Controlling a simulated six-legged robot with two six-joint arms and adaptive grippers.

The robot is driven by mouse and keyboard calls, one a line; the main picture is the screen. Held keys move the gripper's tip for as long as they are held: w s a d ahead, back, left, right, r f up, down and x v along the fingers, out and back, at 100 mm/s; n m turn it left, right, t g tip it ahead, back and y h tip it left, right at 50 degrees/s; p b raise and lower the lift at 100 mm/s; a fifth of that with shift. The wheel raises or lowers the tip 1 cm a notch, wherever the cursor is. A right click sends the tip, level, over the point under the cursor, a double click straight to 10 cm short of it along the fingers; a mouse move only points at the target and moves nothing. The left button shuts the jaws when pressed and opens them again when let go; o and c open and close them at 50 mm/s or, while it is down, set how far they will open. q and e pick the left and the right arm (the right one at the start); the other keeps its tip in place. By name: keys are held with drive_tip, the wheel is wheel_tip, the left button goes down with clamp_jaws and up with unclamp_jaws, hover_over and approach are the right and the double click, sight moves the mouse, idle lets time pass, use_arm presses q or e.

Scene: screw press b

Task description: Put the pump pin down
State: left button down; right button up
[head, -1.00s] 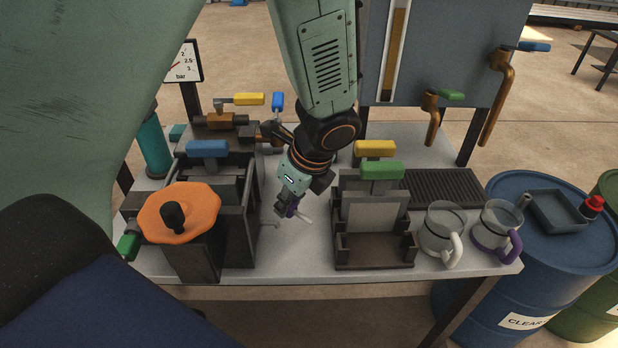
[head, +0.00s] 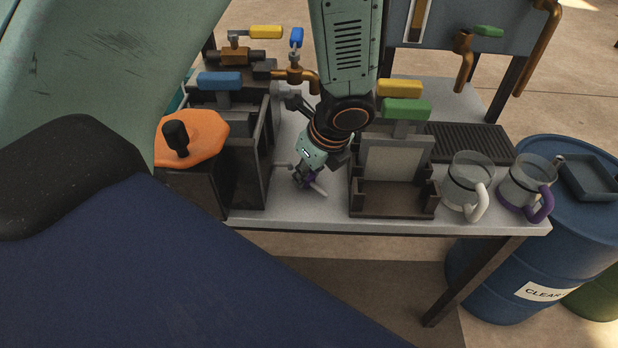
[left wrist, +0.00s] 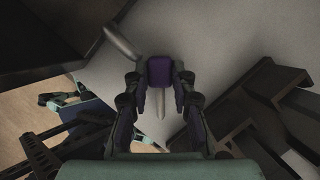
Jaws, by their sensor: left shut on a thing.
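My left gripper (head: 306,180) is shut on the pump pin, low over the light tabletop (head: 290,210) between the two dark frames. The pin's pale shaft (head: 319,189) sticks out to the lower right in the head view. In the left wrist view, the pin's purple head (left wrist: 160,72) sits between the fingertips, with a pale shaft (left wrist: 160,104) below it. I cannot tell whether the pin touches the tabletop. My right gripper is not in view.
The press with an orange handwheel (head: 193,138) stands left of the gripper. A thin grey rod (head: 283,165) is close beside the gripper. A dark holder (head: 392,200) stands right, then two mugs (head: 467,187) (head: 526,186). Bare tabletop lies in front.

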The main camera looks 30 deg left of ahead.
use_arm(q)
drive_tip(key=shift+w+a+f, duration=0.1)
drive_tip(key=shift+f, duration=0.3)
drive_tip(key=shift+s+d+r, duration=0.25)
drive_tip(key=shift+d+r, duration=0.15)
drive_tip(key=shift+a+f, duration=0.1)
drive_tip(key=shift+f, duration=0.1)
drive_tip(key=c, duration=1.4)
unclamp_jaws()
drive_tip(key=shift+w+a+f, duration=0.2)
drive_tip(key=shift+o, duration=1.4)
drive_tip(key=shift+s+d+r, duration=0.15)
drive_tip(key=shift+d+r, duration=0.05)
drive_tip(key=shift+a+f, duration=0.1)
